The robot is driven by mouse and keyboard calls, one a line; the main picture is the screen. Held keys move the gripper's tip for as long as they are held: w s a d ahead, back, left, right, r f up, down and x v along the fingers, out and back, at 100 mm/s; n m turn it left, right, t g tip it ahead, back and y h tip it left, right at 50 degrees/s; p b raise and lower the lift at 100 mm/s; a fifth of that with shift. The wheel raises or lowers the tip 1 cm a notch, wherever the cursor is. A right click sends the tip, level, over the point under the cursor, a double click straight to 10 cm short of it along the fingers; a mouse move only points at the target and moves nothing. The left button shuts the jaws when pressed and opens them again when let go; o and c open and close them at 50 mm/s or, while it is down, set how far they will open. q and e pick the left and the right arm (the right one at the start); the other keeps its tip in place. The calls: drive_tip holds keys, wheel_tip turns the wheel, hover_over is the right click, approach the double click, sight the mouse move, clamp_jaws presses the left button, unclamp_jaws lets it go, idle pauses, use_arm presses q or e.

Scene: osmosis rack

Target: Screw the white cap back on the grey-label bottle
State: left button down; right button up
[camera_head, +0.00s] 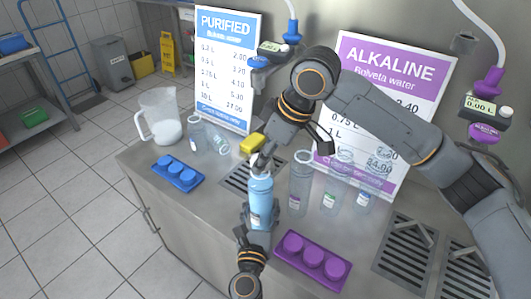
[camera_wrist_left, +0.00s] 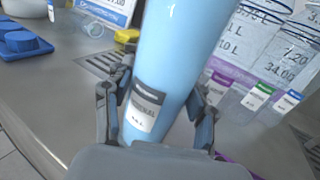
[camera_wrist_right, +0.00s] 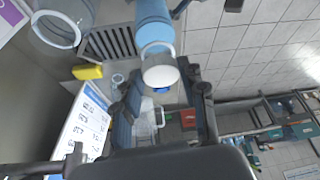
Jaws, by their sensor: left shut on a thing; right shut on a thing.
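The grey-label bottle (camera_head: 261,200), filled light blue, stands upright at the front of the counter. My left gripper (camera_head: 258,219) is shut around its lower body, and its grey and white label (camera_wrist_left: 146,104) shows between the fingers in the left wrist view. The white cap (camera_wrist_right: 161,72) shows in the right wrist view at the bottle's neck end, in line with the bottle (camera_wrist_right: 153,24). My right gripper (camera_wrist_right: 164,88) is shut on the cap, above the bottle in the head view. I cannot tell whether the cap touches the neck or how far it is threaded.
Clear bottles (camera_head: 300,180) stand close right of the held bottle. A yellow block (camera_head: 252,143) is just behind it. A purple cap tray (camera_head: 312,262) lies front right, a blue one (camera_head: 178,174) at left. A pitcher (camera_head: 161,118) stands back left, with price signs (camera_head: 385,105) behind.

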drive_tip(key=shift+f, duration=0.55)
idle(0.4)
